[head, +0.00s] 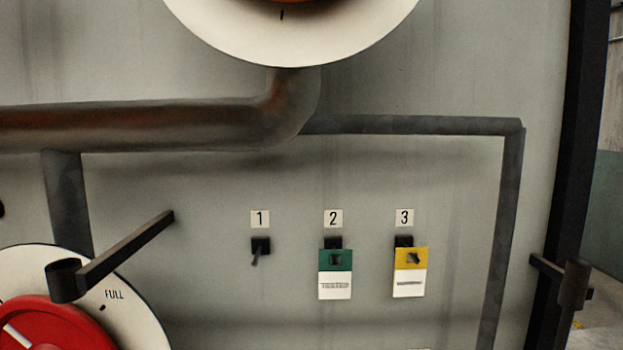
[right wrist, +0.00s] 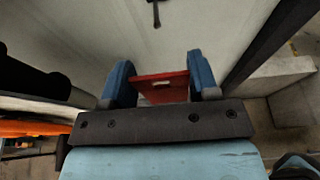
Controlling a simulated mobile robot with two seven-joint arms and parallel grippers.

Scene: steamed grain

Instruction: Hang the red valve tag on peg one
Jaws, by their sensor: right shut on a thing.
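The red valve tag (right wrist: 176,83) is between the blue fingers of my right gripper (right wrist: 160,82) in the right wrist view. The gripper is shut on it, and a small pale slot shows in the tag. Peg one (head: 260,246) is a bare dark peg under the label 1 (head: 260,218) in the head view. A thin dark peg-like piece (right wrist: 155,14) shows at the top of the right wrist view, apart from the tag; I cannot tell which peg it is. Neither gripper shows in the head view.
A green and white tag (head: 335,261) hangs on peg two, and a yellow and white tag (head: 410,284) on peg three. A dark lever (head: 125,250) and a red wheel (head: 55,325) are at lower left. Pipes (head: 410,124) run above and right of the pegs.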

